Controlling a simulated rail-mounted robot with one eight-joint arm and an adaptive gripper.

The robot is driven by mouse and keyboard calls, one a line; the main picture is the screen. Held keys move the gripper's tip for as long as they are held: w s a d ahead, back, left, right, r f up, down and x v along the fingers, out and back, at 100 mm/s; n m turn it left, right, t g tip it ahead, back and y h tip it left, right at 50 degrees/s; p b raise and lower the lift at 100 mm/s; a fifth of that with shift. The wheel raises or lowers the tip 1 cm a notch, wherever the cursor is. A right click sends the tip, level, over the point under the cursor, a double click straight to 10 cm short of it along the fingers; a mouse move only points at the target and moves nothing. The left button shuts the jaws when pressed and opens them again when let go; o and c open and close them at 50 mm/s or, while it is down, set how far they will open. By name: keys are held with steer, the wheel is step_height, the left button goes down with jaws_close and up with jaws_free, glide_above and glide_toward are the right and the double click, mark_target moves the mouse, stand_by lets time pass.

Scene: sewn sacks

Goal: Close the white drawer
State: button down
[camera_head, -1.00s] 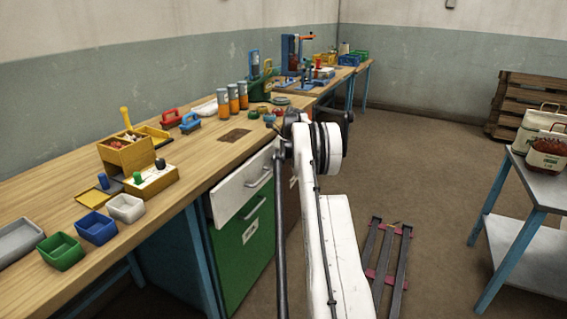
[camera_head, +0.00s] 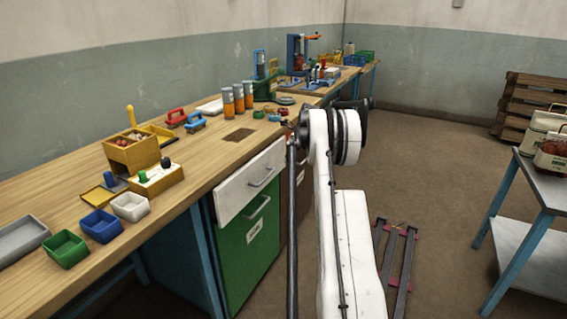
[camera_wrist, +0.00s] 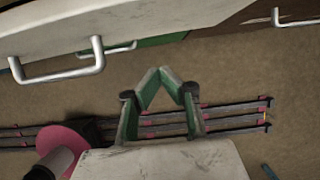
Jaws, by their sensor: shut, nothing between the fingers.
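The white drawer (camera_head: 250,184) is the top front of the bench cabinet, above a green front, in the head view. It has a grey metal bar handle (camera_head: 262,178). In the wrist view, the white drawer (camera_wrist: 180,22) fills the upper left, with its handle (camera_wrist: 62,76) near the left edge. I cannot tell exactly how far it stands out. My gripper (camera_wrist: 165,72) is shut and empty, its green-padded fingertips meeting below the drawer front in the wrist picture, apart from the handle. In the head view my arm hides the gripper.
The green front (camera_head: 250,245) below has its own handle. The wooden bench top (camera_head: 225,160) carries small bins, a wooden box and orange-banded cylinders. A metal side table (camera_head: 545,185) stands at the right. A dark slatted rack (camera_head: 398,258) lies on the floor beside my arm.

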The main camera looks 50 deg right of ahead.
steer(key=p+v, duration=0.1)
steer(key=v, duration=0.6)
steer(key=shift+r, duration=0.2)
steer(key=c, duration=2.3)
jaws_free()
steer(key=shift+a+r, duration=0.1)
steer(key=shift+r, duration=0.05)
steer(key=shift+o, duration=1.3)
steer(key=shift+a, duration=0.1)
steer(key=shift+o, duration=1.4)
step_height(320, 180, down, 6)
steer(key=a+n+t+y+b, duration=0.2)
steer(key=n, duration=0.2)
steer(key=shift+w+b, duration=0.2)
steer(key=shift+b, duration=0.2)
steer(key=n+t+y+b, duration=0.9)
steer(key=n+t, duration=0.1)
steer(key=n, duration=0.9)
glide_toward(266, 178)
steer(key=shift+n, duration=0.3)
steer(key=b+x, duration=0.1)
steer(key=x, duration=0.2)
steer(key=b+x, duration=0.1)
steer(key=x, duration=0.2)
steer(key=d+b+x, duration=0.1)
steer(key=x, duration=0.3)
steer(key=shift+w+f, duration=0.25)
steer(key=shift+w, duration=0.1)
